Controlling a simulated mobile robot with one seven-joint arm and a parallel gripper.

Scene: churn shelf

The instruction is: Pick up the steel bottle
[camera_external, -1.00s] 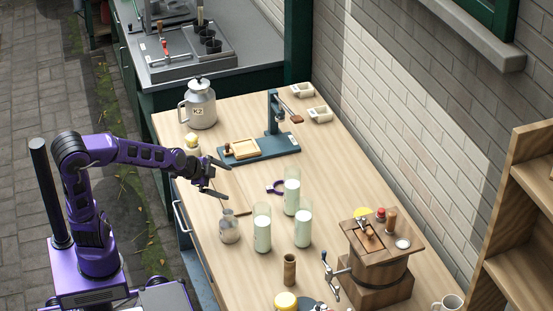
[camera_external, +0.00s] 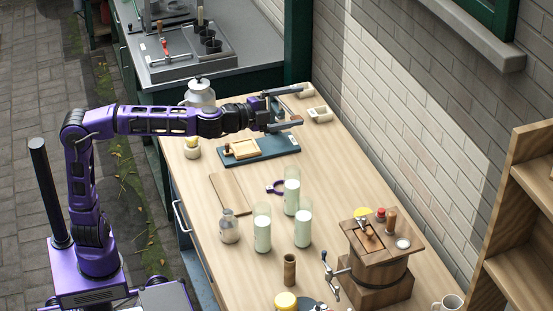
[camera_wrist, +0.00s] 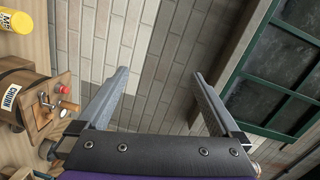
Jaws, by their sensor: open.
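A grey metal can (camera_external: 201,92) with a lid stands at the far left end of the wooden table; my arm hides its lower part. A small greyish bottle (camera_external: 229,228) stands upright near the table's left edge. I cannot tell for certain which thing is the steel bottle.
Several milk-filled glasses (camera_external: 262,230) stand mid-table near a purple ring-like item (camera_external: 276,188). A wooden churn (camera_external: 380,264) is at the right; it also shows in the wrist view (camera_wrist: 20,88). A thin wooden board (camera_external: 229,192) lies flat. The brick wall (camera_external: 395,125) borders the table.

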